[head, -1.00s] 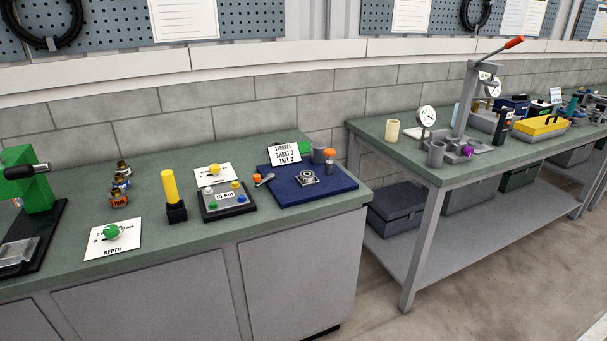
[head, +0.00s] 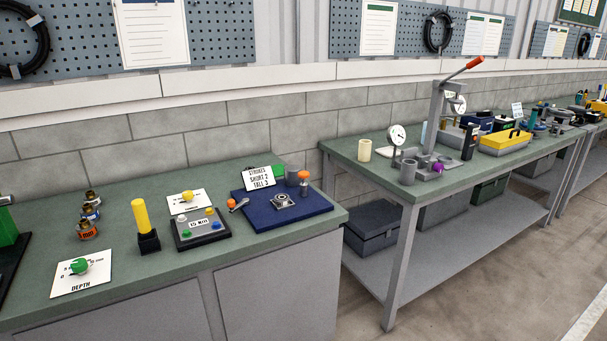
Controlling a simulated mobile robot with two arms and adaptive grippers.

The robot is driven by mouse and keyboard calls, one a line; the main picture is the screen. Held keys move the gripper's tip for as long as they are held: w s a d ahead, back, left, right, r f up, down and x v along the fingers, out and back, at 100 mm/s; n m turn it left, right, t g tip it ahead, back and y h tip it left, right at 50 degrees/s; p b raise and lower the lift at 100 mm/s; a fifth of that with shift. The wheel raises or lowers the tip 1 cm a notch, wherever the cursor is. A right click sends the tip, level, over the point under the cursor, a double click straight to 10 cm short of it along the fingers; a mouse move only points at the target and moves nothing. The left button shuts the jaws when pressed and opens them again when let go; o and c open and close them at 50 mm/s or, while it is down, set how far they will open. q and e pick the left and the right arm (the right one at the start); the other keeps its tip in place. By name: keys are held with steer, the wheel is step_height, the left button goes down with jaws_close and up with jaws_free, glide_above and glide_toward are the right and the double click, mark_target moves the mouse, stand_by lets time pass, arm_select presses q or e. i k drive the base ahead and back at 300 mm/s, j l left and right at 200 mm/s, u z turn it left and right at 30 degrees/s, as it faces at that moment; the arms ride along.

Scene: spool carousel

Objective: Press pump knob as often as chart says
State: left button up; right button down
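The chart card (head: 263,179) stands at the back of a blue mat (head: 261,217); it appears to read "STROKES SHORT 2 TALL 3". A grey cylinder (head: 292,175) stands behind an orange-red knob (head: 304,176) at the mat's back right. I cannot tell for certain that this knob is the pump knob. A square metal part with a round bearing (head: 282,201) lies mid-mat. A small tool with an orange end (head: 238,205) lies at the mat's left. Neither of my grippers shows in the head view.
A black panel with coloured buttons (head: 201,230), a yellow post (head: 142,216) and a DEPTH card with a green knob (head: 79,267) stand left of the mat. A second bench (head: 379,178) with a red-handled lever press (head: 446,110) stands right, beyond a gap.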

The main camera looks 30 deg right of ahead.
mark_target(302, 175)
steer(key=i+j+z, duration=0.15)
steer(key=i, duration=0.35)
steer(key=i+j+z, duration=0.2)
steer(key=i, duration=0.25)
steer(key=i+j+z, duration=0.15)
steer(key=i, duration=0.3)
steer(key=i+j+z, duration=0.2)
steer(key=i+j, duration=0.2)
steer(key=i, duration=0.05)
